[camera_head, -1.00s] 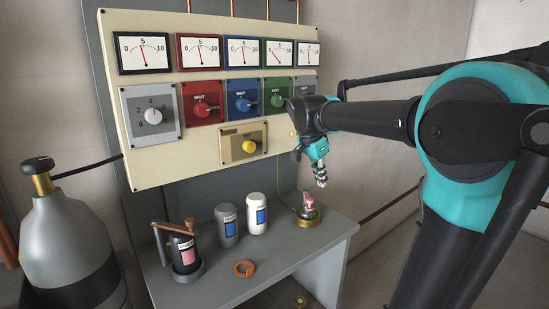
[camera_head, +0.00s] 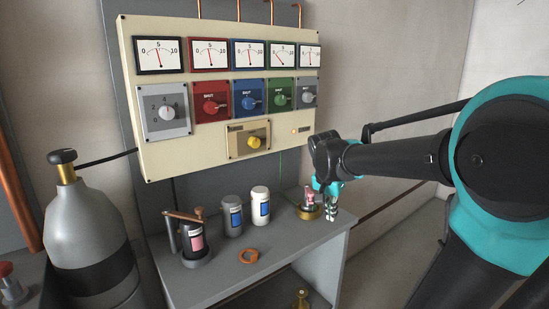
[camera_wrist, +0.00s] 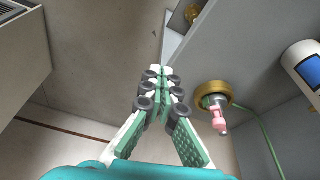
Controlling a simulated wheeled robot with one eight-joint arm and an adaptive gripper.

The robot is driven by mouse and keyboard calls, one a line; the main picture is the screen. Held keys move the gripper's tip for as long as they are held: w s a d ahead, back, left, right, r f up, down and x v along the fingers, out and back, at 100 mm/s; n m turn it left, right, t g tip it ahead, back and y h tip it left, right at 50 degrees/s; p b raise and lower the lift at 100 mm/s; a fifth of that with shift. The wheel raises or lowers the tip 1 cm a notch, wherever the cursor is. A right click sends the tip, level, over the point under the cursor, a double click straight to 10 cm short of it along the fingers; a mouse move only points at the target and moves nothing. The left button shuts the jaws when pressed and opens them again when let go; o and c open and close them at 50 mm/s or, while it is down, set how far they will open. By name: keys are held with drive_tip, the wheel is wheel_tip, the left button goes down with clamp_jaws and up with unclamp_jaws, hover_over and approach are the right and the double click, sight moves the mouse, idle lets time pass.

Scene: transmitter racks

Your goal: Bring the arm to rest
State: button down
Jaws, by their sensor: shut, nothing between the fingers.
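My gripper (camera_head: 331,208) is shut and empty, at the right end of the grey bench (camera_head: 225,283) in the head view. In the wrist view my gripper (camera_wrist: 160,82) points downward with its fingertips together, beside the bench edge. A brass-based item with a pink top (camera_head: 309,205) stands on the bench just left of the gripper. It also shows right of the fingers in the wrist view (camera_wrist: 213,92), apart from them. My teal and black arm reaches in from the right.
The panel (camera_head: 210,135) with gauges and knobs rises behind the bench. A gas cylinder (camera_head: 85,225) is at left. Floor right of the bench is clear.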

drive_tip(key=s+d+f+n+t+y, duration=0.1)
drive_tip(key=s+f+n+y, duration=0.1)
drive_tip(key=s+f+n, duration=0.6)
drive_tip(key=s+f, duration=0.7)
drive_tip(key=f, duration=0.1)
drive_tip(key=shift+d+f+t, duration=0.2)
drive_tip(key=shift+f+t, duration=0.1)
drive_tip(key=shift+f, duration=0.1)
drive_tip(key=c, duration=2.3)
unclamp_jaws()
